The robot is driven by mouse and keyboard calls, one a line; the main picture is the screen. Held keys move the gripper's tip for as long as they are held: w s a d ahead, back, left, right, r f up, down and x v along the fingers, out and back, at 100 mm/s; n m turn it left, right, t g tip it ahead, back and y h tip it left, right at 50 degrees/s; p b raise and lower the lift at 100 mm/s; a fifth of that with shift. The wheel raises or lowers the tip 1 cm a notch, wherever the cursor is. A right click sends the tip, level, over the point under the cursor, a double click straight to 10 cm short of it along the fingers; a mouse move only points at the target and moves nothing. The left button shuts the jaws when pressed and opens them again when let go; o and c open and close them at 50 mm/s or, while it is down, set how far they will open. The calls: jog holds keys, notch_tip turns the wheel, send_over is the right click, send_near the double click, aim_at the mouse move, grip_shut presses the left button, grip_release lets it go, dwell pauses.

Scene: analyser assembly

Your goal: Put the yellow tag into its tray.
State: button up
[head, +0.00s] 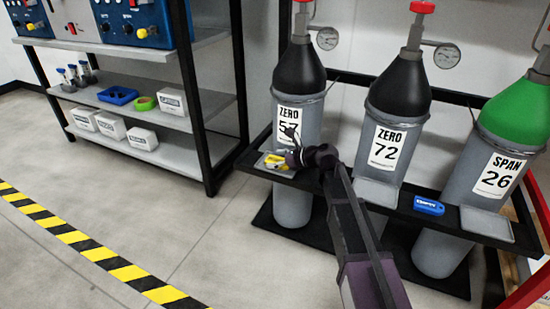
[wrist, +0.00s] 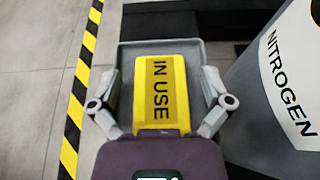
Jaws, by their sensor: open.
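The yellow tag (wrist: 160,92), printed "IN USE", lies over the grey tray (wrist: 132,54) in the wrist view and looks to be resting inside it. Its near end is cut off by my gripper body. My gripper (wrist: 161,100) is open, with one finger on each side of the tag and gaps between fingers and tag. In the head view, the yellow tag (head: 278,160) shows in the left tray (head: 262,166) in front of the ZERO 57 cylinder. My gripper (head: 290,149) is just above it and partly hides it.
Gas cylinders ZERO 57 (head: 292,105), ZERO 72 (head: 385,150) and SPAN 26 (head: 490,180) stand behind the black shelf. An empty tray (head: 376,192), a blue tag (head: 429,205) and another empty tray (head: 486,224) are to the right. A shelving rack (head: 170,110) stands left.

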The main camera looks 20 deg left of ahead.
jog(key=shift+s+d+f, duration=0.1)
jog(key=shift+s, duration=0.3)
jog(key=shift+r+p, duration=0.2)
jog(key=shift+p, duration=0.35)
jog(key=p+v, duration=0.1)
jog(key=v, duration=0.3)
jog(key=p+v, duration=0.2)
jog(key=v, duration=0.1)
jog(key=p+v, duration=0.1)
jog(key=v, duration=0.3)
jog(key=shift+w+d+r, duration=0.2)
jog(key=shift+w+d, duration=0.15)
